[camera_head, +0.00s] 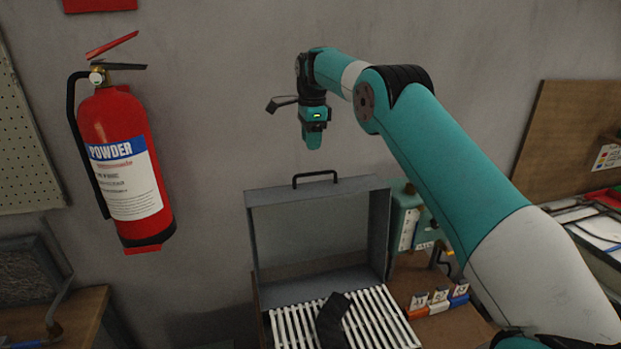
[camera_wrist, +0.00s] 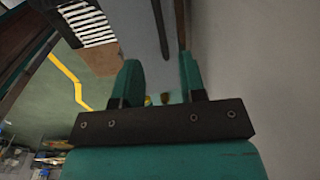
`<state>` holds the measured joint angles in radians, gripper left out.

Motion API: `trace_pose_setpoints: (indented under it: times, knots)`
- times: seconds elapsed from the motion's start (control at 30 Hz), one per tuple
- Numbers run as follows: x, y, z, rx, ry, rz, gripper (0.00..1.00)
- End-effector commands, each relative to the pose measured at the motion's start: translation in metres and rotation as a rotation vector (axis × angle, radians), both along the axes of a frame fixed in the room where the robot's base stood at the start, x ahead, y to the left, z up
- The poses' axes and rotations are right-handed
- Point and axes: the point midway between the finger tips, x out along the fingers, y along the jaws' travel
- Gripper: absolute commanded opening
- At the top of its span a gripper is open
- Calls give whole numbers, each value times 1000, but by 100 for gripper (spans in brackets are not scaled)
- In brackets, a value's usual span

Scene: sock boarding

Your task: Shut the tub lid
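The tub lid (camera_head: 318,240) is a grey, shallow box-like panel standing upright and open at the back of the tub, close to the wall. A dark handle (camera_head: 315,176) arches from its top edge. Below it, the tub holds a rack of white slats (camera_head: 381,317), which also shows at upper left in the wrist view (camera_wrist: 88,24). A dark sock-like piece (camera_head: 333,321) lies across the slats. My gripper (camera_head: 313,143) hangs above the handle, apart from it. In the wrist view my gripper's teal fingers (camera_wrist: 160,74) are spread with nothing between them.
A red fire extinguisher (camera_head: 124,165) hangs on the wall at left. A teal box (camera_head: 405,220) and several small numbered blocks (camera_head: 440,297) stand right of the tub. A brown board (camera_head: 565,140) is at far right. The space above the slats is clear.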

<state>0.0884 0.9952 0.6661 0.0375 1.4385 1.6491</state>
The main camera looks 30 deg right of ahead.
Motion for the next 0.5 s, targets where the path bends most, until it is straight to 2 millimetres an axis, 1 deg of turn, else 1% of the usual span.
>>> trace_pose_setpoints:
  times: [0.3, 0.4, 0.5]
  knots:
    - [2, -1, -61, 1, 2, 0, 38]
    - [3, -1, -75, 1, 0, 1, 38]
    - [4, -1, -84, 2, -2, 1, 38]
